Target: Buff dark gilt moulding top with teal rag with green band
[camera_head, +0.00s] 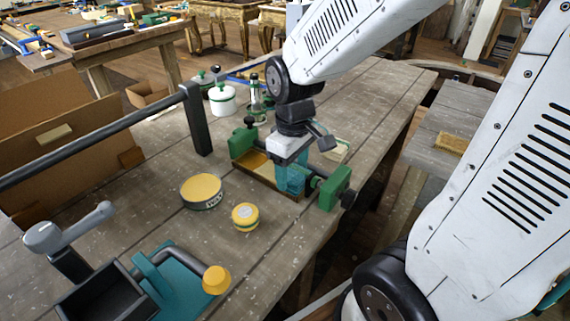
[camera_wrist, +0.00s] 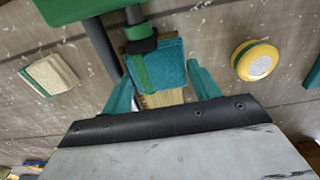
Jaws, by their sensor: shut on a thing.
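My gripper (camera_head: 290,178) is low over a clamp, its teal fingers closed on a teal rag. In the wrist view the teal rag (camera_wrist: 168,62), with a green band along its left side, sits between the fingertips. A gold-brown moulding (camera_head: 262,172) lies under and beside my gripper in the clamp, between its green ends (camera_head: 243,138) and (camera_head: 335,188). A piece of the moulding (camera_wrist: 163,98) shows just below the rag in the wrist view. My gripper hides part of the moulding in the head view. I cannot tell whether the rag touches it.
A round yellow-topped tin (camera_head: 201,191) and a smaller yellow tin (camera_head: 245,216) stand left of the clamp. A white jar (camera_head: 222,100) stands behind. A dark bar on a post (camera_head: 196,120) rises at the left. A teal tool with a yellow knob (camera_head: 216,280) is in front.

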